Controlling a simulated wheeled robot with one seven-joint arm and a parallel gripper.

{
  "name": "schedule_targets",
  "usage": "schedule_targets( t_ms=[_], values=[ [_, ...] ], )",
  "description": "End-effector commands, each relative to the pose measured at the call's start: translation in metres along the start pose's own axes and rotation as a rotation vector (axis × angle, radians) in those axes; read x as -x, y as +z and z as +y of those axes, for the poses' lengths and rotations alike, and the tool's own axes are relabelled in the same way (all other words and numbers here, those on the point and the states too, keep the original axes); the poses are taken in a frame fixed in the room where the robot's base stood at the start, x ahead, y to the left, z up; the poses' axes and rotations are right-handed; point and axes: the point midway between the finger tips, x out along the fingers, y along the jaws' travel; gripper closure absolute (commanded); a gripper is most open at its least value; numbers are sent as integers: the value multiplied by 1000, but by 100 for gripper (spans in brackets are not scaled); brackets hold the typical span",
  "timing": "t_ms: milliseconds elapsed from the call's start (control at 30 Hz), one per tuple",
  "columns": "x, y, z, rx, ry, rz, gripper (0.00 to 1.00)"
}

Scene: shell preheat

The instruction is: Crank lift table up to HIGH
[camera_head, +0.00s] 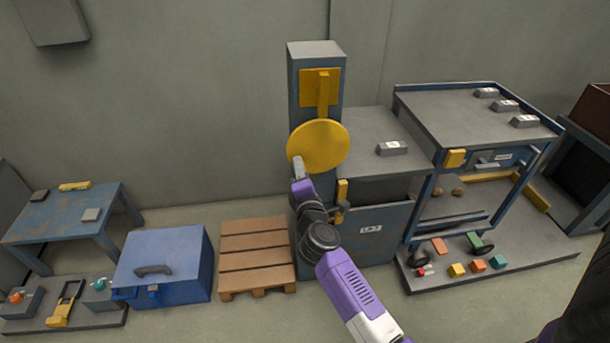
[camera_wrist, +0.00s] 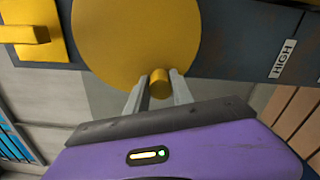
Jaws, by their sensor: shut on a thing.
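The lift table's crank is a yellow disc (camera_head: 319,144) on a grey-blue column (camera_head: 301,101). The disc fills the upper middle of the wrist view (camera_wrist: 137,38). My gripper (camera_head: 298,163) is at the disc's lower left edge. In the wrist view my gripper (camera_wrist: 158,90) is shut on the yellow crank knob (camera_wrist: 159,82), which sits between its two fingers. A HIGH label (camera_wrist: 283,58) shows on the column in the wrist view. The lift table's grey top (camera_head: 360,162) stands right of the column, above a body with a LIFT label (camera_head: 370,229).
A grey block (camera_head: 393,148) lies on the lift top. A blue-framed bench (camera_head: 470,120) with several grey blocks stands close on the right. A wooden pallet (camera_head: 256,255) and a blue chest (camera_head: 163,267) stand on the floor to the left. A yellow bracket (camera_head: 320,88) is above the disc.

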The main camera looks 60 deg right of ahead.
Motion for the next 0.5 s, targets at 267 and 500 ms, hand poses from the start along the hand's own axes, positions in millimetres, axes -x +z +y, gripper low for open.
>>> schedule_targets(
  t_ms=[267,500],
  values=[
    [1,-4,11,-149,3,5,100],
    [0,-4,15,-202,3,4,100]
  ],
)
